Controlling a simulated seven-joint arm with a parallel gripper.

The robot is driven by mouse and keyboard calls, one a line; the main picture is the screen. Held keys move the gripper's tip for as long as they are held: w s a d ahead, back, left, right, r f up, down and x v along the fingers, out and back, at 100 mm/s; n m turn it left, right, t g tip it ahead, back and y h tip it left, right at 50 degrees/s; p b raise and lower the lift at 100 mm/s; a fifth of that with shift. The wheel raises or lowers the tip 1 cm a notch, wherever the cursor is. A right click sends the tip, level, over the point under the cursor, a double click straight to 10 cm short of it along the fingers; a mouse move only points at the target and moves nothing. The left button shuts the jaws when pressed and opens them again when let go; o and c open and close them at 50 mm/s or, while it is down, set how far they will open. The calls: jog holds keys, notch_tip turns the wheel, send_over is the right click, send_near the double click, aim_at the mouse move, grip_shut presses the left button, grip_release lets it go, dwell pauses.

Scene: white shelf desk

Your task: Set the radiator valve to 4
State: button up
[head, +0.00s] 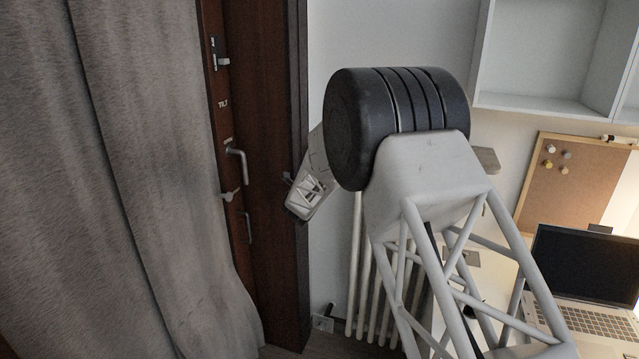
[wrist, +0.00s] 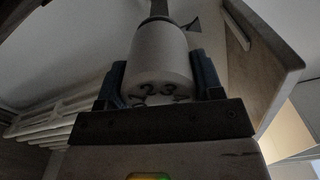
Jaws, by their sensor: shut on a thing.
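The radiator valve (wrist: 160,55) is a white, rounded knob in the wrist view, with dark numerals on its near rim. A 2 and a 3 are readable near the middle of the rim; marks to either side are too dim to read. My gripper (wrist: 158,72) has a blue finger on each side of the knob and is shut on it. I cannot tell which number lines up with a setting mark. In the head view, my arm hides the valve and gripper; part of the white radiator (head: 356,265) shows behind my arm.
White radiator bars (wrist: 60,122) run along the left of the wrist view. A pale board (wrist: 262,60) is close on the right. In the head view, a dark wooden door (head: 268,200) and grey curtain (head: 120,180) stand left, and a laptop (head: 585,265) and corkboard (head: 570,185) right.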

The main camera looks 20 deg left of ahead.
jog(key=shift+f+n, duration=0.1)
jog(key=shift+n, duration=0.2)
jog(key=o, duration=0.9)
jog(key=shift+s, duration=0.15)
jog(key=shift+s, duration=3.75)
